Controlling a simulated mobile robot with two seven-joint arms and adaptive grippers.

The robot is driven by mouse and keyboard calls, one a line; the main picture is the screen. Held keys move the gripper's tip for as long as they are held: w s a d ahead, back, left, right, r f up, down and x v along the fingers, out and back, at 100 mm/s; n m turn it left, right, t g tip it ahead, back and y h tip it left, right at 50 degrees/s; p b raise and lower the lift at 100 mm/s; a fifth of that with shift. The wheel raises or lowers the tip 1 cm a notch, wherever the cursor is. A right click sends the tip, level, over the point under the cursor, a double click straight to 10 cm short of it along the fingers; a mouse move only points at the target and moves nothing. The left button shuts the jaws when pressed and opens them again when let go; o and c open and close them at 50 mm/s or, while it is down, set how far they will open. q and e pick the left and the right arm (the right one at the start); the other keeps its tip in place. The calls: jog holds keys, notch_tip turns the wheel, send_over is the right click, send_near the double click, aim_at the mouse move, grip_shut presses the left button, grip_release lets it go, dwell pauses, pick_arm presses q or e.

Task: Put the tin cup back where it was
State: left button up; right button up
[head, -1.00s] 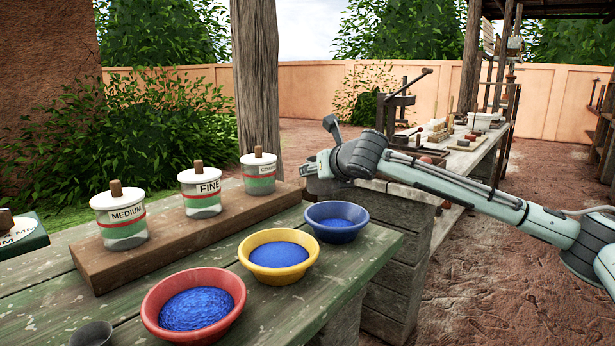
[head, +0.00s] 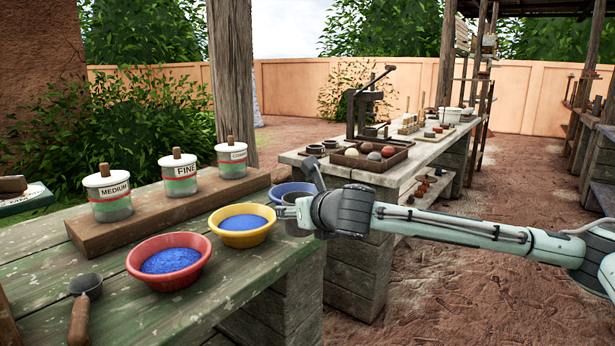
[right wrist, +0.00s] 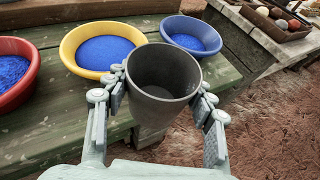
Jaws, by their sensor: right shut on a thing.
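The tin cup, dark grey and empty inside, is in the right wrist view (right wrist: 152,108), upright or slightly tilted. My right gripper (right wrist: 160,98) is shut around its sides, one finger on each side. In the head view, my right gripper (head: 288,211) is beside the blue bowl, near the right edge of the green table; the cup shows there only as a small grey part (head: 297,200). The cup is held at the table's edge, apart from the bowls as far as I can tell. My left gripper is not in view.
A red bowl (head: 134,262), yellow bowl (head: 243,238) and blue bowl (head: 283,188) hold blue powder on the green table (head: 226,288). Labelled jars stand on a wooden board (head: 150,222) behind. A scoop (head: 79,320) lies front left. Another bench (head: 395,178) with a tray stands beyond.

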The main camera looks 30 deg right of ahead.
jog(key=s+a+f+n+y, duration=0.1)
jog(key=s+a+f+y, duration=0.1)
jog(key=s+a+f, duration=1.2)
jog(key=shift+s+a+f+n, duration=0.15)
jog(key=shift+s+f+n, duration=0.25)
jog(key=shift+s, duration=0.45)
